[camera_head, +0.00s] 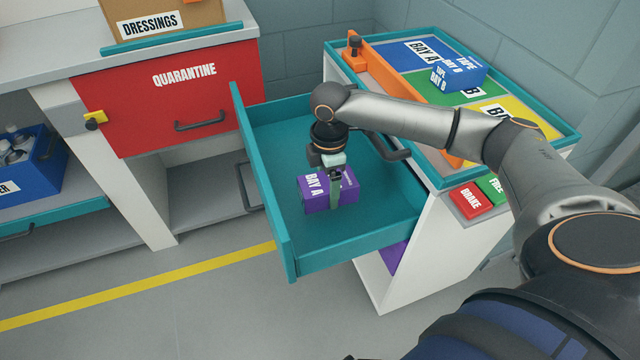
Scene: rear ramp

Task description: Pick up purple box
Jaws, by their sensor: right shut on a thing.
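The purple box (316,194), labelled "BAY A", is inside the open teal drawer (268,150) of the white cabinet. My right gripper (337,190) points down into the drawer and is shut on the purple box, with a finger against its visible side. I cannot tell whether the box touches the drawer floor. My left gripper is not in view.
The cabinet top holds a blue box (458,70), an orange divider (372,67) and coloured bay areas. Red BRAKE (470,201) and green FREE pads sit at its front edge. A red QUARANTINE drawer (165,92) is at left. The drawer's teal walls surround the gripper.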

